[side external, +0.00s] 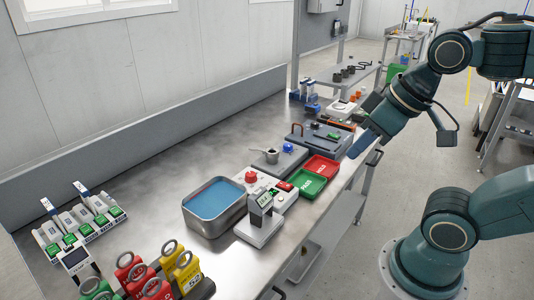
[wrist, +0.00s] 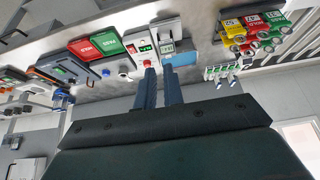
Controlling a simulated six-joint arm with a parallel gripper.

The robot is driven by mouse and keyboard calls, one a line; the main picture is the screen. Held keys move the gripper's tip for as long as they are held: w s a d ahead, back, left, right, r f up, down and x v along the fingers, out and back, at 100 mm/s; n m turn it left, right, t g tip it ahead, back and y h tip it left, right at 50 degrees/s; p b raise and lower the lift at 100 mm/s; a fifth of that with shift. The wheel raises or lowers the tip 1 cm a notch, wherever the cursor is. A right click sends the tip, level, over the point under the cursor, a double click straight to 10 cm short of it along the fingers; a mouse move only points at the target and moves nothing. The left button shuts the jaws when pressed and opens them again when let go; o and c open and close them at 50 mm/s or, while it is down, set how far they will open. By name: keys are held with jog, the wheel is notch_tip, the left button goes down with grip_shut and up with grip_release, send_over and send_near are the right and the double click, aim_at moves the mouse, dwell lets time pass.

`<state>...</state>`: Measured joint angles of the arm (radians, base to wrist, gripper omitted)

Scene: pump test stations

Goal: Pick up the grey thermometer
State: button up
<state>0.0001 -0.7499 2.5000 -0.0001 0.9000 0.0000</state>
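No object is plainly marked as the grey thermometer. One candidate is a small grey-white device with a dark display (side external: 262,202), upright on a white base in front of the blue bath. It seems to show in the wrist view (wrist: 167,47), just beyond my fingertips. Grey-white units with green fronts (side external: 80,222) stand at the left end of the bench; I cannot tell whether one is a thermometer. My gripper (side external: 362,145) is over the bench's right edge, beside the red tray, well away from both. In the wrist view its two fingers (wrist: 160,72) are apart with nothing visible between them.
A metal bath of blue liquid (side external: 214,203) stands mid-bench. Beside it are a control box with a red button (side external: 251,178), a red tray (side external: 322,167) and a green tray (side external: 306,183). Coloured, ring-topped blocks (side external: 150,274) crowd the front left.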

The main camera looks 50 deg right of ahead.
jog(key=o, duration=1.1)
jog(key=shift+o, duration=0.2)
jog(key=shift+w, duration=0.1)
jog(key=m+g+y, duration=0.4)
jog(key=m+g, duration=0.1)
jog(key=m, duration=1.2)
send_over(259, 196)
jog(key=d, duration=0.4)
notch_tip(259, 196, down, 10)
jog(key=shift+d+f+m+g+y, duration=0.3)
jog(key=shift+d+f+m, duration=0.1)
jog(key=shift+f+m, duration=0.15)
jog(key=x, duration=0.8)
jog(key=shift+f, duration=0.1)
jog(key=shift+a+f, duration=0.1)
jog(key=shift+f, duration=0.1)
